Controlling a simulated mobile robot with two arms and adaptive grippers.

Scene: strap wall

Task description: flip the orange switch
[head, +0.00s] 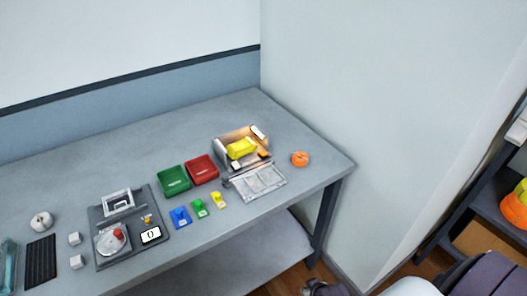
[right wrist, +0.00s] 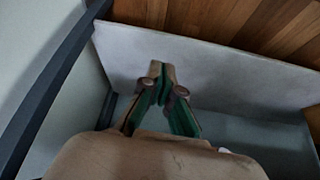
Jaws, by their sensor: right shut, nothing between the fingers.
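I cannot pick out the orange switch for certain. A dark grey panel (head: 160,236) on the table has a small orange-yellow raised piece (head: 147,218) just above a white display reading 0. The open metal box (head: 222,157) at the table's right part has a small orange piece (head: 263,154) at its front. My right gripper (right wrist: 162,72) is shut and empty in the right wrist view, over a pale flat surface, with no switch near it. My left gripper is not in view.
On the table (head: 300,203) stand a green tray (head: 174,181), a red tray (head: 202,169), several small coloured pieces and a round orange object (head: 300,159). A yellow object (head: 241,148) lies in the box. A wall (head: 390,110) rises behind the table's right end. The front right tabletop is clear.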

